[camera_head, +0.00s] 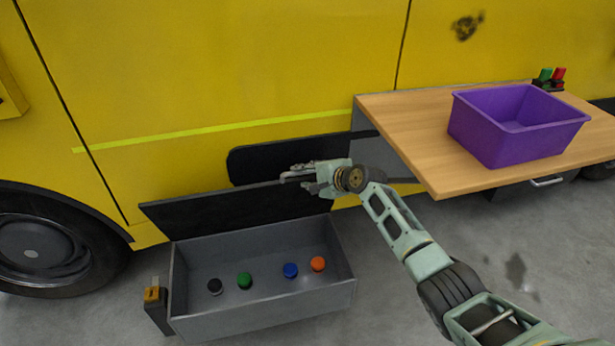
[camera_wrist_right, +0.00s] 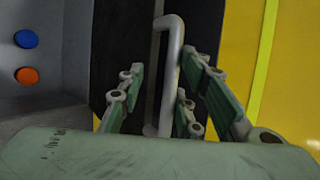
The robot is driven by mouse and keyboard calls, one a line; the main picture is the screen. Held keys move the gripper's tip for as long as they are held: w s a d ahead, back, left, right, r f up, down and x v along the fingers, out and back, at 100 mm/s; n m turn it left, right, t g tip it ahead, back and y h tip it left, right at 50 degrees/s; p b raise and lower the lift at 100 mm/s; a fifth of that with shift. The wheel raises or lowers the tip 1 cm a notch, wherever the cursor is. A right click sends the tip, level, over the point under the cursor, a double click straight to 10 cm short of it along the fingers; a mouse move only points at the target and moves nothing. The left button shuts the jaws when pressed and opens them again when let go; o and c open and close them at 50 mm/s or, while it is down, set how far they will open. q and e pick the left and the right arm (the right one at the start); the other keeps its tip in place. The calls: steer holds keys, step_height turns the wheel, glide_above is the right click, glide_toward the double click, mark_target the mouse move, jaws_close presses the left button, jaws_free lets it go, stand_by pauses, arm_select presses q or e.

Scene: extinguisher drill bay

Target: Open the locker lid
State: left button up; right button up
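The grey locker (camera_head: 262,312) stands on the floor beside the yellow vehicle. Its dark lid (camera_head: 225,212) is raised and stands up from the back edge, so the inside shows. My right gripper (camera_head: 299,174) is at the lid's top edge, near its right end. In the right wrist view a grey bar handle (camera_wrist_right: 171,75) runs between the fingers of my right gripper (camera_wrist_right: 158,98). The fingers are apart, with a gap visible to the left of the bar. My left gripper is not in view.
Inside the locker are a black (camera_head: 215,286), a green (camera_head: 245,280), a blue (camera_head: 290,270) and an orange (camera_head: 317,264) round object. A wooden table (camera_head: 410,125) with a purple bin (camera_head: 500,140) stands at right. A small post (camera_head: 156,305) stands left of the locker.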

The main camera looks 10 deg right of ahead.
steer(key=shift+s+f, duration=0.15)
steer(key=shift+s, duration=0.1)
steer(key=v, duration=1.2)
steer(key=shift+w, duration=0.25)
steer(key=shift+c, duration=0.3)
